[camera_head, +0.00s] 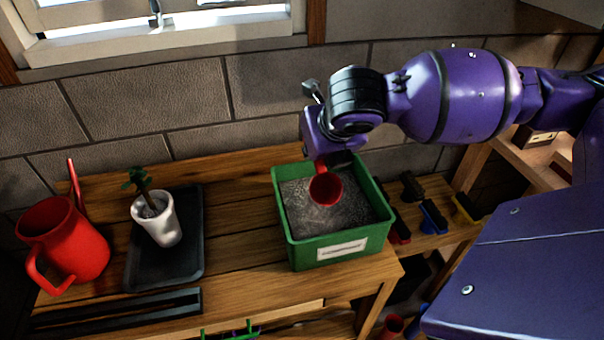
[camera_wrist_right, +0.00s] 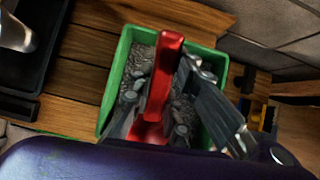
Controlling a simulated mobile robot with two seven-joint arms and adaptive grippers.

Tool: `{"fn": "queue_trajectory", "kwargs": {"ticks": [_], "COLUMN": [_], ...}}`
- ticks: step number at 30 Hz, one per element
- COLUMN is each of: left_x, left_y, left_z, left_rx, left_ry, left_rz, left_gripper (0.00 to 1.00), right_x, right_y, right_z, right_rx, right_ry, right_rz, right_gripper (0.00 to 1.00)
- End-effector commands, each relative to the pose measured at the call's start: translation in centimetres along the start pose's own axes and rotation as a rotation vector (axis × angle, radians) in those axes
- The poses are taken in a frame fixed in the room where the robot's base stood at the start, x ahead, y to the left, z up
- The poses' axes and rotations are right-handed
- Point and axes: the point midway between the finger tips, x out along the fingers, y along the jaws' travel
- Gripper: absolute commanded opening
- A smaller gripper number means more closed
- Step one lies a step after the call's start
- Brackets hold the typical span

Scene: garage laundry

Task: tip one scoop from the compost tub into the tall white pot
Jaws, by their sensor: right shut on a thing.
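The green compost tub (camera_head: 340,248) stands on the wooden bench and holds dark grey, grainy compost (camera_head: 310,212). My right gripper (camera_head: 328,163) is above the tub, shut on a red scoop (camera_head: 326,188). The scoop's bowl is over the compost; I cannot tell whether it touches it or holds any. In the right wrist view the scoop's red handle (camera_wrist_right: 165,75) stands between the fingers. The tall white pot (camera_head: 158,222) holds a small green plant and stands on a black tray to the left of the tub. My left gripper is not in view.
The black tray (camera_head: 190,270) lies under the pot. A red watering can (camera_head: 65,240) stands at the far left. Black bars (camera_head: 120,310) lie along the front edge. Several dark, coloured-edged brushes or clips (camera_head: 432,215) lie right of the tub. Bare bench separates tray and tub.

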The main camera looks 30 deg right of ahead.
Motion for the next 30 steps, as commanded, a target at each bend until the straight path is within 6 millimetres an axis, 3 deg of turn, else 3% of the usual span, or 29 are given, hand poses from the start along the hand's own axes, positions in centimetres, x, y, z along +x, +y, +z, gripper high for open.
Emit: {"fn": "queue_trajectory", "kwargs": {"ticks": [1,4,15,30], "left_x": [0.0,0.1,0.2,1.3], "left_y": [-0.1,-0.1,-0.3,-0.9], "left_z": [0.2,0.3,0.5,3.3], "left_rx": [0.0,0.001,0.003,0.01], "left_ry": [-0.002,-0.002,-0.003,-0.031], "left_rz": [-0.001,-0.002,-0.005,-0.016], "left_gripper": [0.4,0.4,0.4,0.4], "right_x": [-0.2,-0.8,-2.4,1.0], "right_y": [-1.0,-1.7,-2.0,-2.0], "right_z": [0.5,1.9,4.3,1.9], "right_rx": [-0.054,-0.158,-0.341,-0.348], "right_ry": [-0.016,-0.051,-0.12,-0.117], "right_rz": [0.029,0.109,0.279,0.287], "right_gripper": [0.0,0.0,0.0,0.0]}}
